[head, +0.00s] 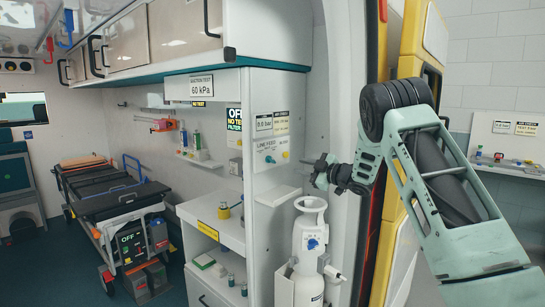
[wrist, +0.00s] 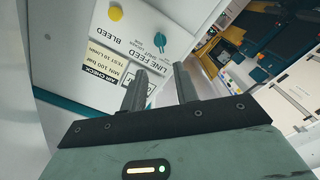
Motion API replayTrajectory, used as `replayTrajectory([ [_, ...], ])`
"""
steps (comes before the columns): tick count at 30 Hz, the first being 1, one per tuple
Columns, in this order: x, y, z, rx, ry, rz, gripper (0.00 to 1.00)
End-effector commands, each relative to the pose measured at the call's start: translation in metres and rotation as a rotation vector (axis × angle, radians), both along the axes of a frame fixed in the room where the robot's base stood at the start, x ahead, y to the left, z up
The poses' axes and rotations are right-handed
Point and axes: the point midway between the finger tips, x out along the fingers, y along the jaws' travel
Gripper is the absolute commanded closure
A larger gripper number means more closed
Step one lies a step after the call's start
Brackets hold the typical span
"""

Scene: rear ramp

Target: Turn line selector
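The line selector is a small teal knob (wrist: 160,40) above the LINE FEED lettering on a white panel in the wrist view. Small position marks are printed beside it. In the head view the same LINE FEED panel (head: 267,146) is on the end wall of the white cabinet, with the teal knob (head: 269,159) low on it. My gripper (head: 318,172) is to the right of the panel in the head view, apart from it. In the wrist view the two fingers of my gripper (wrist: 161,72) stand apart with nothing between them. They overlap the panel's lower right edge, and the knob lies beyond their tips.
A yellow BLEED knob (wrist: 115,13) is on the same panel. A white cylinder (head: 309,245) with a blue dial stands below my gripper. The yellow door edge (head: 400,150) is behind my arm.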

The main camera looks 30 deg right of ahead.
Motion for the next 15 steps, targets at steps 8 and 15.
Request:
replayTrajectory([
  [8, 0.057, 0.022, 0.003, 0.001, 0.001, 0.002, 0.70],
  [15, 0.098, 0.037, 0.003, 0.001, 0.000, 0.001, 0.70],
])
